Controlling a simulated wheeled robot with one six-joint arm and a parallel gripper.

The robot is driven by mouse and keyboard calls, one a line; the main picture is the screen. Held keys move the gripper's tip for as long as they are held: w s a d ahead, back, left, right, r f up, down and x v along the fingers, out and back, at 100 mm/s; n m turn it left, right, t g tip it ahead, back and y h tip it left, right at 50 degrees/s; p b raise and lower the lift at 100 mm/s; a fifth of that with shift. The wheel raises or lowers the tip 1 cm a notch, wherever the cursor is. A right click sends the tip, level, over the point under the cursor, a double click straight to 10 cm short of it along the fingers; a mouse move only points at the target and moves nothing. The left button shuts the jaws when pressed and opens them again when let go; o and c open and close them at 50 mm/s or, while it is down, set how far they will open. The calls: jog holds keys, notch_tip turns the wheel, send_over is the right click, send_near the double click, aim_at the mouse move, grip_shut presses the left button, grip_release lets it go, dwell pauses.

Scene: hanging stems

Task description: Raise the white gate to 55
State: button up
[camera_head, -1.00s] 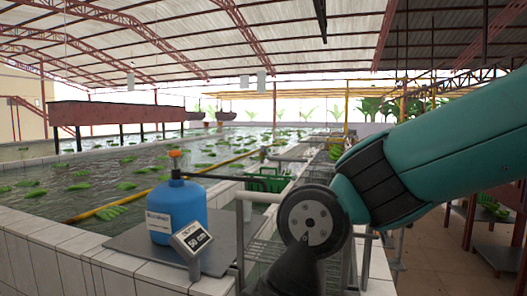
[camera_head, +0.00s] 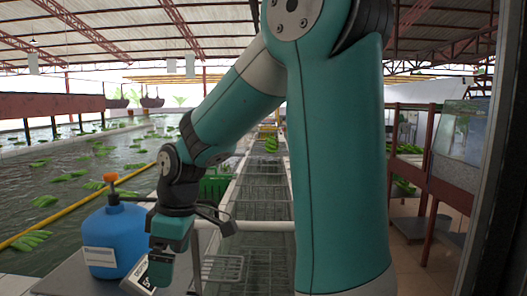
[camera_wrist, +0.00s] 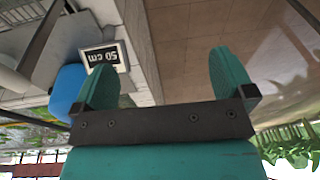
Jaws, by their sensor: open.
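A small display (camera_head: 139,281) leans beside a blue tank (camera_head: 117,238) on a grey plate; my gripper partly covers it in the head view. In the wrist view the display (camera_wrist: 102,57) reads "50 cm" upside down. A white rail (camera_head: 262,226) with a white post runs right of the tank, by a wire mesh panel (camera_head: 222,268); I cannot tell whether this is the white gate. My gripper (camera_wrist: 167,82) is open and empty, its fingers wide apart with tiled floor between them. In the head view my gripper (camera_head: 168,268) hangs down just right of the tank.
A long water basin (camera_head: 60,190) with floating green bunches lies at the left, crossed by a yellow pole (camera_head: 55,218). A green crate (camera_head: 213,188) stands behind the rail. Wire racks run back along the middle. Brown tables (camera_head: 420,190) stand at the right beside open floor.

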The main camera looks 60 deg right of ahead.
jog(key=d+r+h+p, duration=0.1)
jog(key=d+r+p, duration=0.4)
jog(key=d, duration=0.7)
notch_tip(320, 180, up, 2)
jog(key=r+g+p, duration=0.1)
jog(key=p, duration=0.3)
send_over(267, 226)
jog(key=d, duration=0.1)
jog(key=shift+m+h, duration=0.4)
jog(key=f+b, duration=0.3)
jog(key=f, duration=0.1)
jog(key=f+b, duration=0.3)
jog(key=f, duration=0.1)
jog(key=f+b, duration=0.3)
jog(key=f, duration=0.2)
jog(key=shift+w+b, duration=0.3)
jog(key=shift+r, duration=0.1)
grip_shut()
